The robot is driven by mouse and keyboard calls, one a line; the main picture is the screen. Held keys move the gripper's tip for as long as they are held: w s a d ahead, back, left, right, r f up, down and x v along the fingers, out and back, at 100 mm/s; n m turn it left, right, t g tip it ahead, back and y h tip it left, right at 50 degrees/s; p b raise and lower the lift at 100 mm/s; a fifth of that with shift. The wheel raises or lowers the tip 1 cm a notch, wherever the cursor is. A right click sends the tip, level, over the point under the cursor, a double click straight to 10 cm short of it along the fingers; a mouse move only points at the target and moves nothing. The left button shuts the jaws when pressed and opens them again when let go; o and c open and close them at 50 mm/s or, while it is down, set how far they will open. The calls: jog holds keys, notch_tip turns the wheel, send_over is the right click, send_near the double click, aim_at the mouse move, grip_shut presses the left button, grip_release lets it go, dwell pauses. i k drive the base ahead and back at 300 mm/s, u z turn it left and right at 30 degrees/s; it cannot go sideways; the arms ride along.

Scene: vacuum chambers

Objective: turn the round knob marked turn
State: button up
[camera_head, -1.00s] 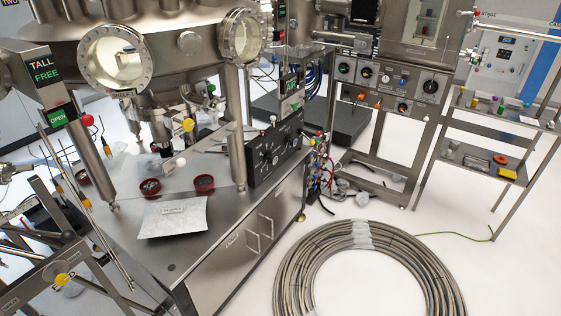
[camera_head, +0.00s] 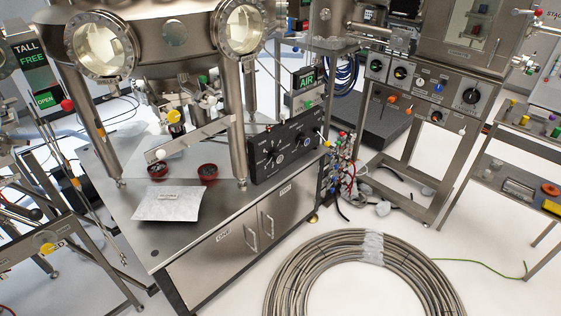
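No lettering reading "turn" is legible, so I cannot tell which knob is the marked one. A black panel (camera_head: 288,143) on the steel cabinet carries several round knobs, among them a large black one (camera_head: 270,155). A grey panel (camera_head: 425,84) on the frame to the right also carries several round knobs, the largest a black one (camera_head: 472,96) at its right end. Orange and white small knobs sit below it. My gripper is not in view.
A large hose coil (camera_head: 300,270) lies on the floor in front. A shelf rack (camera_head: 530,148) stands at right. White floor (camera_head: 425,235) lies between.

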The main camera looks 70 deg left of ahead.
aim_at(273, 155)
jog(key=u, duration=3.15)
jog(key=i, duration=0.1)
jog(key=z, duration=1.85)
jog(key=k, duration=0.1)
jog(key=u, duration=2.1)
jog(key=i, duration=0.95)
